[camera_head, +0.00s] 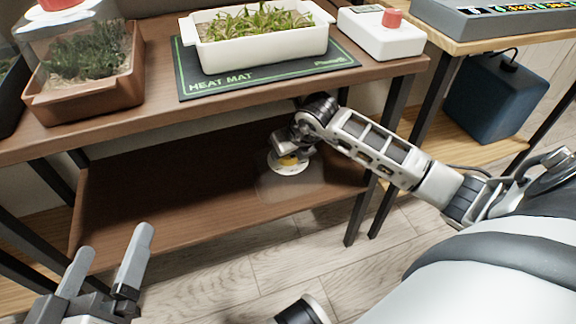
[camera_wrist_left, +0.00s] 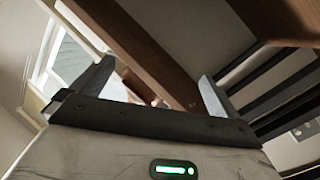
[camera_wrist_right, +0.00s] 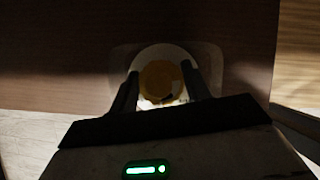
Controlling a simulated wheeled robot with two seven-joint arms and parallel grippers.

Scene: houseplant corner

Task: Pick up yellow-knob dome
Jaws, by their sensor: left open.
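The yellow-knob dome (camera_head: 289,188) is see-through, with a white disc on top around its yellow knob. It is at the lower shelf, below my right gripper (camera_head: 291,150). In the right wrist view the yellow knob (camera_wrist_right: 160,82) fills the gap between the fingers of my right gripper (camera_wrist_right: 160,90), which look shut on it. The dome's faint clear outline spreads around the white disc. Whether its base touches the shelf is hard to tell. My left gripper (camera_head: 105,262) is open and empty in front of the shelf at the lower left; its spread fingers (camera_wrist_left: 152,88) also show in the left wrist view.
The lower shelf (camera_head: 150,205) is otherwise bare, beneath the upper shelf (camera_head: 150,122). Above stand a red-knobbed clear cover on a terracotta tray (camera_head: 85,98), a white seedling tray (camera_head: 262,50) on a heat mat (camera_head: 200,88), and a white box (camera_head: 375,38). Dark legs (camera_head: 360,210) flank the shelf.

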